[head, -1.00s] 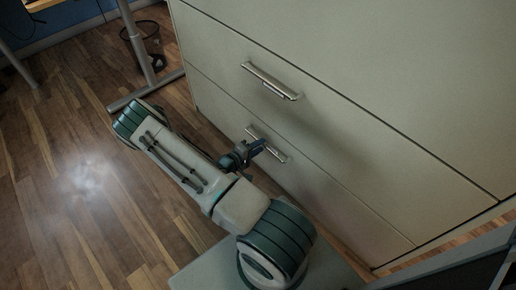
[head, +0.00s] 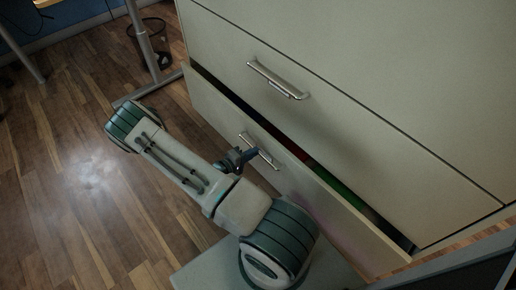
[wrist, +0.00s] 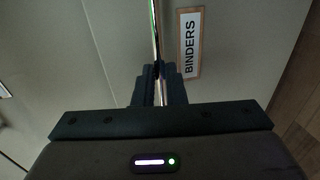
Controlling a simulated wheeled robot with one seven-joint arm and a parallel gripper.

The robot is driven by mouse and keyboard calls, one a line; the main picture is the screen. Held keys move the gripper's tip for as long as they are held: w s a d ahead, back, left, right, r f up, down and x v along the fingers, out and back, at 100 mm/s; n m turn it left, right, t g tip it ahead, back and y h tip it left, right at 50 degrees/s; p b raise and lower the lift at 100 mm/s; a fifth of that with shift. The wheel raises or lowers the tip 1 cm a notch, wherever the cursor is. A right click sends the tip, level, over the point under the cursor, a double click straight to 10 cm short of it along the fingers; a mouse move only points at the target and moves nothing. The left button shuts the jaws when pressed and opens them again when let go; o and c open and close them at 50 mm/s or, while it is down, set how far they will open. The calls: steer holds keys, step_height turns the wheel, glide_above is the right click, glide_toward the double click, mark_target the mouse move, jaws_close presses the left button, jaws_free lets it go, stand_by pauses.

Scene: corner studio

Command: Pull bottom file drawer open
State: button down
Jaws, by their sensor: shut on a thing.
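The bottom file drawer (head: 312,196) of the pale cabinet stands partly open in the head view. A dark gap shows along its top edge, with red and green contents just visible inside. My gripper (head: 256,152) is shut on the drawer's metal bar handle (head: 270,161). In the wrist view my gripper's dark fingers (wrist: 160,72) close around the handle (wrist: 155,30), beside a label reading "BINDERS" (wrist: 189,45).
The upper drawer (head: 350,110), with its own bar handle (head: 277,80), is shut. Wooden floor (head: 60,150) at the left is clear.

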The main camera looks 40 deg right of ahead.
steer(key=shift+d, duration=0.25)
steer(key=c, duration=1.5)
jaws_free()
steer(key=shift+a, duration=0.1)
steer(key=p+v, duration=0.3)
steer(key=v, duration=1)
steer(key=shift+a+r, duration=0.1)
steer(key=shift+a, duration=0.2)
